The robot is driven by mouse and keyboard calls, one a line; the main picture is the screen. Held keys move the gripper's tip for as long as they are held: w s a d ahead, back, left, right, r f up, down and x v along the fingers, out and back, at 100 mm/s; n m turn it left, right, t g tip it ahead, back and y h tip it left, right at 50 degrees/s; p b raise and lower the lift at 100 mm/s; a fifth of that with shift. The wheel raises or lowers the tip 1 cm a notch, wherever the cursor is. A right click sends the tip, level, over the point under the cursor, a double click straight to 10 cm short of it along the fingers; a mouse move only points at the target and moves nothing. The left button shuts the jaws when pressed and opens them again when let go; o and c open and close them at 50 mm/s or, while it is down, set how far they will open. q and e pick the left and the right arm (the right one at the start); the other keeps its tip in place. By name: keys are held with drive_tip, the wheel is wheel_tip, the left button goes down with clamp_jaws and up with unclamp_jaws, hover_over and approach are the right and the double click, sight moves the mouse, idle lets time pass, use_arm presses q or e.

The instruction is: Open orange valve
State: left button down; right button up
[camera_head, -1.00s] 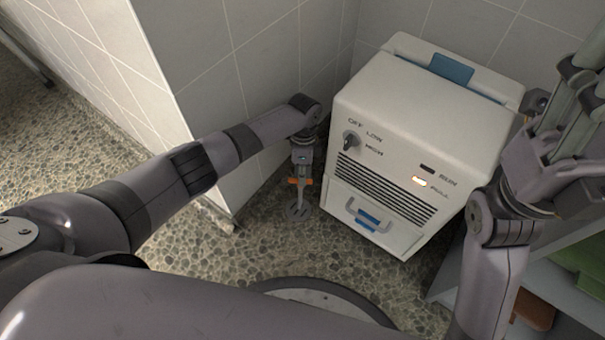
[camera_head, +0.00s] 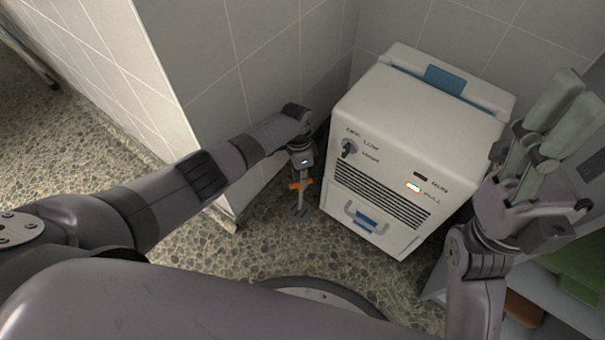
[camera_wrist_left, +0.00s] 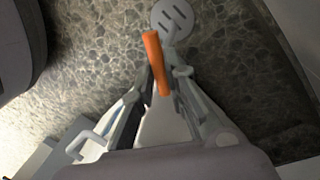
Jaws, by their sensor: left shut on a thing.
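The orange valve handle (camera_head: 301,184) is low beside the white machine, just above the pebbled floor. In the left wrist view the orange handle (camera_wrist_left: 156,63) is a short bar that points along the view, with a grey slotted drain plate (camera_wrist_left: 173,19) beyond it. My left gripper (camera_head: 300,180) reaches down to it and is shut on the handle; its fingers (camera_wrist_left: 158,92) are around the bar's lower part in the wrist view. The valve body is mostly hidden. My right gripper (camera_head: 545,125) is raised at the right, its fingers apart and empty.
The white machine (camera_head: 415,125) with a knob, vents and a drawer handle stands just right of my left gripper. A tiled wall corner (camera_head: 200,120) is close to my left arm. A shelf with a green item (camera_head: 575,265) is at the lower right.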

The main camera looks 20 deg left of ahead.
use_arm(q)
drive_tip(key=shift+n+p, duration=0.4)
drive_tip(key=shift+n, duration=0.3)
drive_tip(key=c, duration=1.6)
unclamp_jaws()
wheel_tip(320, 180, up, 12)
drive_tip(key=w+a, duration=0.1)
drive_tip(key=shift+w+a, duration=0.35)
drive_tip(key=shift+f, duration=0.1)
